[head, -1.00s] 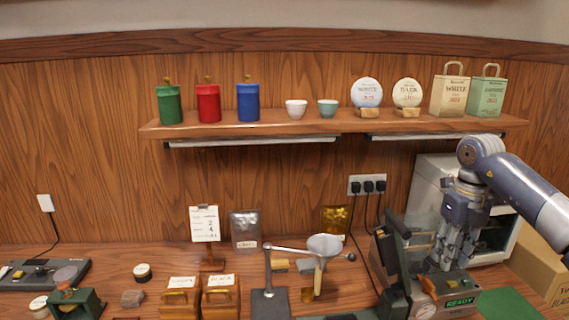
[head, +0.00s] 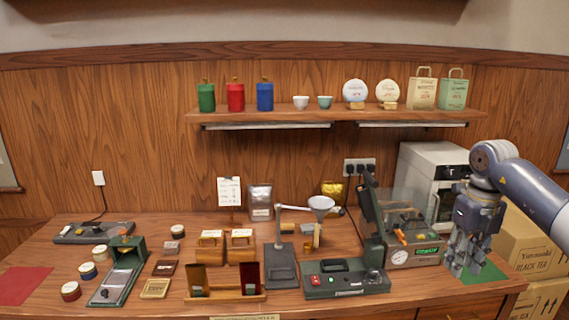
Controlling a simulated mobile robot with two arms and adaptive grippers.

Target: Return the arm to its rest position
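My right gripper (head: 463,258) comes in from the right on its grey-blue arm and points down. It is over the right end of the wooden counter (head: 420,301), above or at the green mat (head: 489,272), just right of the press machine (head: 413,250) with the green lit label. I see nothing between its fingers, but the fingers overlap and their gap is unclear. My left gripper is not in view.
A white oven-like cabinet (head: 413,158) stands behind the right arm. Cardboard boxes (head: 540,254) are stacked at the far right. A grey-green control unit (head: 343,283), a funnel stand (head: 283,268) and several tins crowd the counter. A shelf (head: 290,116) hangs above.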

